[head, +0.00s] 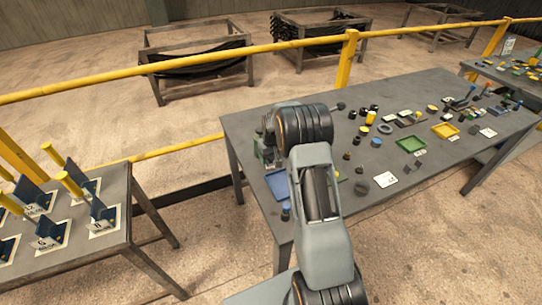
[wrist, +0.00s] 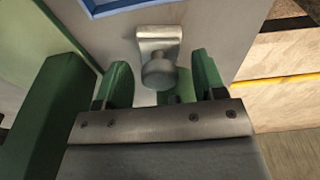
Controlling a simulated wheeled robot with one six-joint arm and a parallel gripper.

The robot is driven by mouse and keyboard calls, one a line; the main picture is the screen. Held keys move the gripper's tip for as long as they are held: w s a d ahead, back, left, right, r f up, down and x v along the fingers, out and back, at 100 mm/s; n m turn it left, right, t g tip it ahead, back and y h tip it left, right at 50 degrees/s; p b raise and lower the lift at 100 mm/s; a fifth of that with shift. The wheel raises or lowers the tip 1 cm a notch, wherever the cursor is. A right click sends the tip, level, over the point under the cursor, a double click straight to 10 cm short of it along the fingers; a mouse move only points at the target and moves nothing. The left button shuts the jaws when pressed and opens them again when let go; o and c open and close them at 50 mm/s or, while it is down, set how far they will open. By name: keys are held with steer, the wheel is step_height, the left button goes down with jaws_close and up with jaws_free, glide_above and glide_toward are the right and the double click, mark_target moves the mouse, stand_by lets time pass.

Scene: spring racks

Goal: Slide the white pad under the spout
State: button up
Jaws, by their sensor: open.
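My gripper (wrist: 159,62) is open in the wrist view, with one green finger on each side of a pale grey metal piece (wrist: 158,38) that has a rounded knob-like end. I cannot tell whether the fingers touch it, or whether it is the spout. In the head view my arm hides the gripper. A white square pad (head: 386,180) with a dark mark lies on the table to the right of my arm; I cannot tell if it is the task's pad. A green device (head: 264,152) stands at the table's left end, partly behind my arm.
The grey table (head: 340,130) holds a blue tray (head: 277,184), a green tray (head: 411,144), a yellow tray (head: 445,130) and several small parts. A second table (head: 75,245) with yellow-handled items is at left. A yellow railing (head: 250,49) runs behind.

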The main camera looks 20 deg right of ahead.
steer(key=shift+c, duration=0.4)
steer(key=c, duration=0.9)
steer(key=shift+a, duration=0.15)
steer(key=shift+w+a, duration=0.25)
steer(key=shift+a, duration=0.2)
steer(key=o, duration=1)
steer(key=shift+r, duration=0.1)
